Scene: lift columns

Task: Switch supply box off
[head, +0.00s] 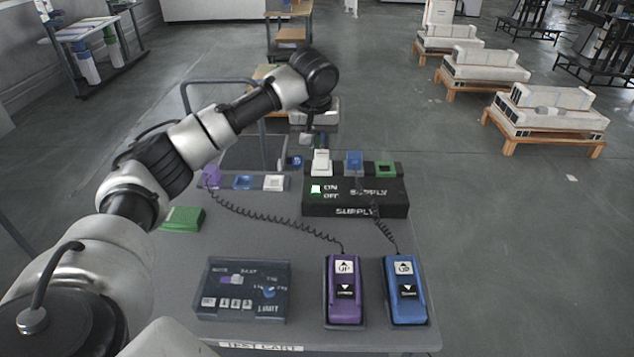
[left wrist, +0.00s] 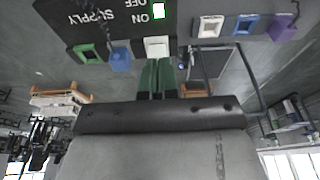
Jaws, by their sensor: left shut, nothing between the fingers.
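The black supply box (head: 335,210) stands at the back of the grey cart. A small green-lit switch (head: 316,189) sits on its top beside the ON label, with OFF printed below. It also shows at the top of the left wrist view (left wrist: 158,10). A white plug (head: 321,163), a blue plug (head: 354,162) and a green-rimmed socket (head: 386,169) line the box's far edge. My left gripper (head: 308,140) is just beyond the white plug; its green fingers (left wrist: 157,62) are shut and empty, tips close to the white plug. Contact cannot be told. My right gripper is not shown.
A purple handset (head: 344,312) and a blue handset (head: 407,312) lie at the cart's front, with coiled cords running back. A dark control panel (head: 242,290) and a green block (head: 183,219) are to their left. Purple, blue and white connectors sit left of the box.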

